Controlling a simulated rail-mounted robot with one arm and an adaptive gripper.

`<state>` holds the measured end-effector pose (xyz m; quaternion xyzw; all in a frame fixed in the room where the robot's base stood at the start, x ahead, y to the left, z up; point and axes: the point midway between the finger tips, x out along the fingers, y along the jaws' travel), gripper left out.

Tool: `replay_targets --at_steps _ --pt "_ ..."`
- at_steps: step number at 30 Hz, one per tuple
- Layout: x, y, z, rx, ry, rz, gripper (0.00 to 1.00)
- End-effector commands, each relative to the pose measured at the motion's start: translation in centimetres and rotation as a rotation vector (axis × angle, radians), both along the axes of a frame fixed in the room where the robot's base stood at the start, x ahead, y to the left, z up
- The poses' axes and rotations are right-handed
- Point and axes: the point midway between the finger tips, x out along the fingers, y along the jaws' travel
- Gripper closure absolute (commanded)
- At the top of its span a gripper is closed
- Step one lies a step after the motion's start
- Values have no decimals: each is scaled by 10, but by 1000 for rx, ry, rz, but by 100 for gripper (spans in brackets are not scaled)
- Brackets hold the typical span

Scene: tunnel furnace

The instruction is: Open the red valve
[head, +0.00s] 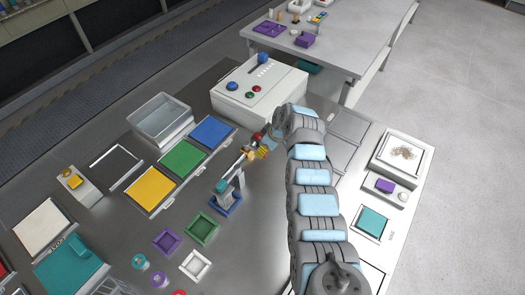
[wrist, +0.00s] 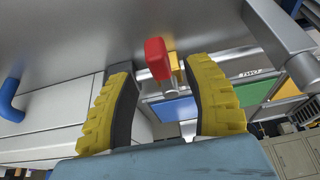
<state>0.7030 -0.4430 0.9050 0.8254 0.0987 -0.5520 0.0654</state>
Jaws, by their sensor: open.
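The red valve handle (wrist: 157,58) shows in the wrist view, just beyond and between my fingertips. It sits on a short metal stem, with a yellow part behind it. My gripper (wrist: 160,72) is open, with one ridged yellow finger on either side of the handle's line; I see no clear contact. In the head view my gripper (head: 258,152) is beside the upper end of a metal pipe fitting (head: 236,168) on a blue-based stand (head: 226,204). My arm and fingers largely hide the handle there.
A white control box (head: 262,88) with blue, green and red buttons stands behind my gripper. Blue (head: 212,131), green (head: 182,157) and yellow (head: 151,187) panels lie to its left. Green (head: 201,229) and purple (head: 167,241) square trays lie in front on the metal table.

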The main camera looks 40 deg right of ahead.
Motion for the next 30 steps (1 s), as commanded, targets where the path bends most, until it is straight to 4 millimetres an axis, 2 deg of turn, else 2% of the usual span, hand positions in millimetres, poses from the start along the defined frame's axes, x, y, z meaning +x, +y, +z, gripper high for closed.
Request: replay_targets --at_steps 15,29,30 --pt "10 1 -23 -1 -1 0 50" --pt "11 2 -26 -1 -1 -2 50" --pt "11 2 -26 -1 -1 -2 58"
